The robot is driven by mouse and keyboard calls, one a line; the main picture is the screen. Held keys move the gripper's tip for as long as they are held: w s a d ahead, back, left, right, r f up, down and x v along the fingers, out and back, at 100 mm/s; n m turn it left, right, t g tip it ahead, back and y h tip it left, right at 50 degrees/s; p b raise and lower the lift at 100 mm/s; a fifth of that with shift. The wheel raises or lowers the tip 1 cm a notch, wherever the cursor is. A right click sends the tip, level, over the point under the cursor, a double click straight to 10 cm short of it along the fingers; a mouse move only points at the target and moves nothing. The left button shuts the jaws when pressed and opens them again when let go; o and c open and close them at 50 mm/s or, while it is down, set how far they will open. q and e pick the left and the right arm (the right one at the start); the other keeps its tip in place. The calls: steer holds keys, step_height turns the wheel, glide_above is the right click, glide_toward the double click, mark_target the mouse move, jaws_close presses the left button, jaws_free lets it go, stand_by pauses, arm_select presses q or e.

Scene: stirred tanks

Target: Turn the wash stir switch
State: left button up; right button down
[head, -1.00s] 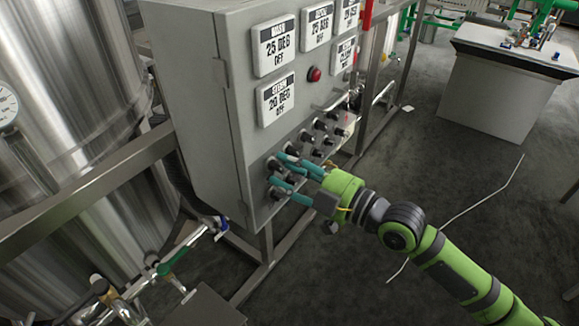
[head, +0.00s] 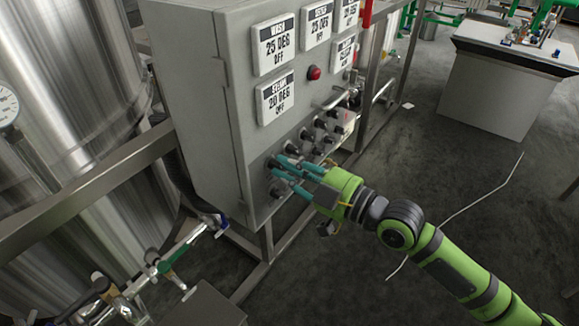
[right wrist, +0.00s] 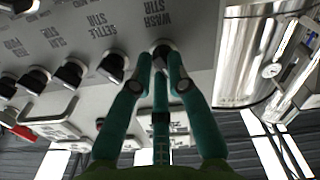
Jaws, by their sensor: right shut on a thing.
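The wash stir switch (right wrist: 160,48) is a black knob beneath an upside-down "WASH STIR" label in the right wrist view. My right gripper (right wrist: 160,62) is shut on it, its teal fingers meeting around the knob and partly covering it. In the head view the right gripper (head: 276,168) reaches from the right to the left end of the knob rows on the grey control cabinet (head: 215,130). The knob's pointer is too covered to read. My left gripper is not in view.
Other black knobs sit close by, including the settle stir switch (right wrist: 112,66). A red lamp (head: 314,73) is above the knobs. A steel tank (head: 70,90) stands left, with pipes and valves (head: 170,262) below. The floor to the right is mostly clear.

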steer(key=m+p, duration=0.2)
steer(key=m, duration=0.8)
steer(key=shift+f, duration=0.1)
steer(key=shift+m, duration=0.3)
stand_by(0.3)
steer(key=c, duration=1.2)
jaws_free()
